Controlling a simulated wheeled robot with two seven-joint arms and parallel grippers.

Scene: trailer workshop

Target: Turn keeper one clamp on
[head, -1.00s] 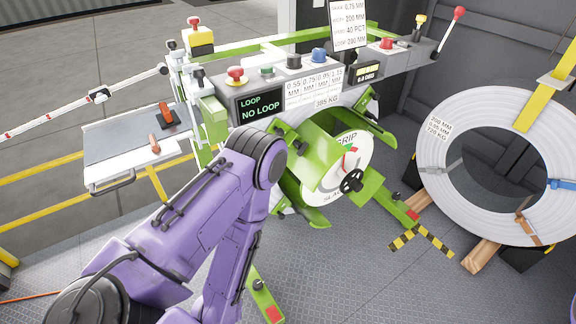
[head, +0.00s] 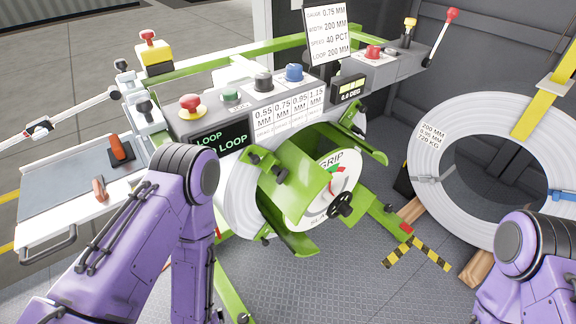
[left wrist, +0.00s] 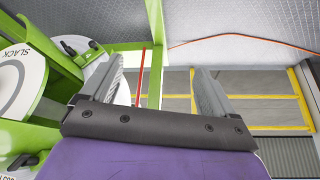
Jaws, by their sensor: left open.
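The green decoiler (head: 290,185) stands mid-view in the head view, its round white face marked GRIP and SLACK. A black handwheel (head: 341,205) sits on that face. Green keeper arms with small black clamp knobs (head: 280,175) surround the drum; I cannot tell which one is keeper one. In the left wrist view, my left gripper (left wrist: 158,88) is open and empty, with green frame parts and the SLACK face (left wrist: 15,80) to its left. In the head view the left gripper is hidden behind my purple arm. My right arm shows at the lower right, but its gripper does not.
A grey control panel (head: 240,105) with coloured buttons and a NO LOOP display (head: 221,139) is above the drum. A large white coil (head: 432,165) stands at the right. A tray table (head: 60,190) is at the left. Bare floor (head: 330,285) lies in front.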

